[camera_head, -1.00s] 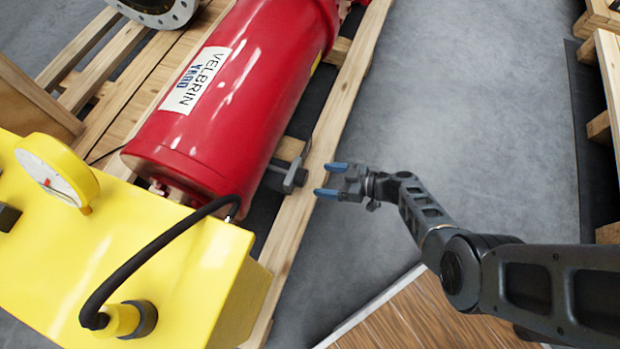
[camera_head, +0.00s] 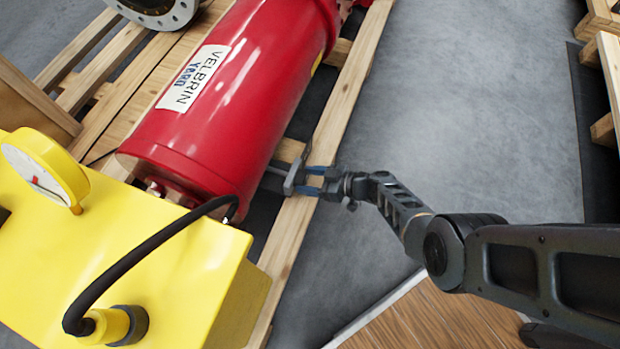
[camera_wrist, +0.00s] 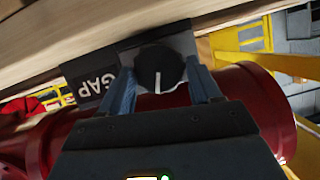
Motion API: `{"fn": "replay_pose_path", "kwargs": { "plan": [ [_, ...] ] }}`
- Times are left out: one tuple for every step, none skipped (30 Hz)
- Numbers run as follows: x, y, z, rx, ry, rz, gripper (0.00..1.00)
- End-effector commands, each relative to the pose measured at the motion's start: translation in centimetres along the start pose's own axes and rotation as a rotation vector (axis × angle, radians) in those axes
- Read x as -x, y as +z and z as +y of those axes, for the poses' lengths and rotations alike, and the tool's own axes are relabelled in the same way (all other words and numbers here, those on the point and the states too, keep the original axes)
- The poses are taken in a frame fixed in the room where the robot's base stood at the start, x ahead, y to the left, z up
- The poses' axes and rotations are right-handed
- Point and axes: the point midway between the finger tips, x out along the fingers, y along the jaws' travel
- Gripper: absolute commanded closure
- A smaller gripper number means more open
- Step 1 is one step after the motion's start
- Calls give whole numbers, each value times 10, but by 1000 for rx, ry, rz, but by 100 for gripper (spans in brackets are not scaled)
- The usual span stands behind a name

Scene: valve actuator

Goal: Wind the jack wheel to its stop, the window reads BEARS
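The jack wheel (camera_wrist: 158,68) is a dark round knob with a white line on its face, seen end-on in the wrist view. Beside it, a dark plate carries the window (camera_wrist: 95,85), which reads GAP, turned over in the picture. My gripper (camera_head: 312,180) is at the jack beside the red cylinder. In the wrist view, my gripper (camera_wrist: 160,75) has one blue finger on each side of the wheel. The tips lie very close to its rim; I cannot tell whether they press on it. In the head view the wheel is largely hidden at the fingertips.
The red cylinder (camera_head: 215,110) lies on a wooden pallet (camera_head: 345,105). A yellow unit (camera_head: 150,240) with a gauge (camera_head: 40,170) and black hose (camera_head: 130,255) stands at the lower left. Grey floor (camera_head: 460,110) right of the pallet is clear.

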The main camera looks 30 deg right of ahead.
Motion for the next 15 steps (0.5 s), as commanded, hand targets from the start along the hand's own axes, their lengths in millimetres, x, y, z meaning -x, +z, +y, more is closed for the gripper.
{"fn": "replay_pose_path", "kwargs": {
  "plan": [
    [0, 0, 0, 0, 0, 0, 42],
    [0, 0, 0, 0, 0, 0, 45],
    [0, 0, 0, 0, 0, 0, 49],
    [0, 0, 0, 0, 0, 0, 52],
    [0, 0, 0, 0, 0, 0, 55],
    [0, 0, 0, 0, 0, 0, 58],
    [0, 0, 0, 0, 0, 0, 61],
    [0, 0, 0, 0, 0, 0, 64],
    [0, 0, 0, 0, 0, 0, 68],
    [0, 0, 0, 0, 0, 0, 71],
    [0, 0, 0, 0, 0, 0, 72],
    [0, 0, 0, -1, 0, 0, 72],
    [0, 0, 0, -1, -1, 0, 72],
    [0, 0, 0, -3, -1, 0, 72],
    [0, 1, 0, -6, -2, 0, 72]
  ]
}}
